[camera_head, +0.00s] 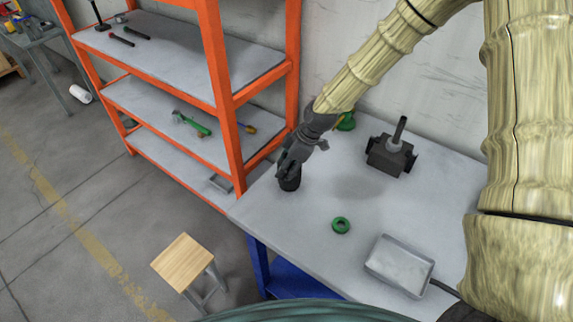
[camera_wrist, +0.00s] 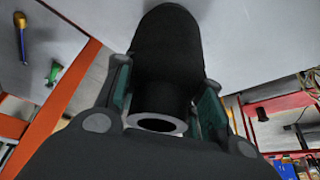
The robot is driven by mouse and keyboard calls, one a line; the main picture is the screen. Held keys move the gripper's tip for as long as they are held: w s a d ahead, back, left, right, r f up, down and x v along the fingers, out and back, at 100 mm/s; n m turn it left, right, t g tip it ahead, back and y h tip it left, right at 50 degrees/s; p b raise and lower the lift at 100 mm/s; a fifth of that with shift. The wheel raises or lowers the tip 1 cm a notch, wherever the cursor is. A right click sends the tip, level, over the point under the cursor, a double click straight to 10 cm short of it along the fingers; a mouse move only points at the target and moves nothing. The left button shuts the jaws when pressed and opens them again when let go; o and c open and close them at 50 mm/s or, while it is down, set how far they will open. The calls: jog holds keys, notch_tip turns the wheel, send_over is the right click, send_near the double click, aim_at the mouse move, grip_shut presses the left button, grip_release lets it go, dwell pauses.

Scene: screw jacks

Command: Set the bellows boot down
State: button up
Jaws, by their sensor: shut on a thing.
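The bellows boot (camera_head: 290,183) is a short black cylinder, held at the left part of the grey table (camera_head: 330,262), near its left edge. It also shows in the wrist view (camera_wrist: 166,62) as a black tube with a pale ring at its near end. My gripper (camera_head: 288,168) is shut on it, with one finger on each side in the wrist view (camera_wrist: 160,95). The boot's lower end is at or just above the table top; I cannot tell whether it touches.
A dark screw jack (camera_head: 391,155) stands at the table's back. A green ring (camera_head: 341,225) and a metal tray (camera_head: 399,265) lie nearer the front. A green part (camera_head: 346,121) is behind my wrist. An orange shelf (camera_head: 238,150) adjoins the left side. The table's middle is clear.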

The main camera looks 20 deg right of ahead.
jog(key=shift+f, duration=0.25)
jog(key=o, duration=1.1)
jog(key=shift+r, duration=0.25)
jog(key=shift+b+v, duration=1.95)
jog(key=shift+v, duration=3.95)
